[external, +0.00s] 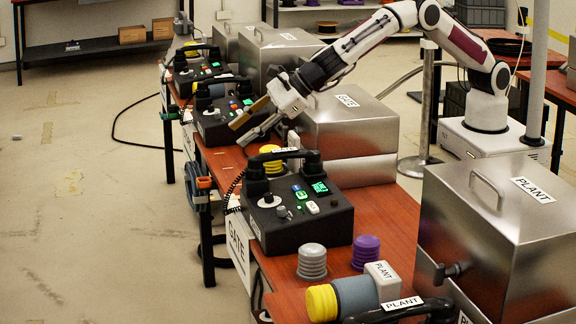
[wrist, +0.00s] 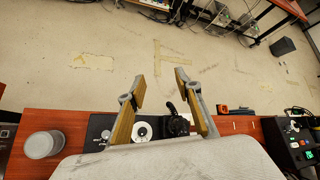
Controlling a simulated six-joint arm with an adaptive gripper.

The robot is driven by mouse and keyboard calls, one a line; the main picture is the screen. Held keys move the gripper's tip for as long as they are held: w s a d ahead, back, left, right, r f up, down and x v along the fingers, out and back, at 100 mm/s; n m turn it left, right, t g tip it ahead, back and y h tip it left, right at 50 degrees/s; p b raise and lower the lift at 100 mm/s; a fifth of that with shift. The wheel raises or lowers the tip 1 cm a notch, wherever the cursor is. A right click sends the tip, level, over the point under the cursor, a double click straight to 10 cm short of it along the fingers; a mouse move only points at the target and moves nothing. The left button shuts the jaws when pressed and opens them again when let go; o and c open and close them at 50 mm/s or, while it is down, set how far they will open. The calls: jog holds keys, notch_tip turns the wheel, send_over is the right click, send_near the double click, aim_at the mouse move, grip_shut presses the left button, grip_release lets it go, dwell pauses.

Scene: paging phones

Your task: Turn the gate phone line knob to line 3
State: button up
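My gripper (external: 255,125) is open and empty, in the air beyond the gate phone. In the wrist view its fingers (wrist: 158,97) are spread, with a white dial (wrist: 142,130) below; my gripper housing hides part of that phone.
Another phone (external: 225,122) stands behind, with a yellow cylinder (external: 271,160) between. Grey (external: 312,262) and purple (external: 366,252) cylinders stand on the near side. A metal GATE box (external: 350,130) and a PLANT box (external: 500,230) stand to the right.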

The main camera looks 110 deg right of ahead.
jog(key=s+f+m+g, duration=0.3)
jog(key=s+f+m, duration=0.1)
jog(key=f+m, duration=0.25)
jog(key=m+g, duration=0.3)
jog(key=m, duration=0.1)
send_near(268, 194)
jog(key=shift+w+f, duration=0.25)
jog(key=shift+f, duration=0.2)
jog(key=shift+d+f, duration=0.1)
jog(key=shift+x, duration=3.75)
jog(key=shift+d, duration=0.15)
grip_shut()
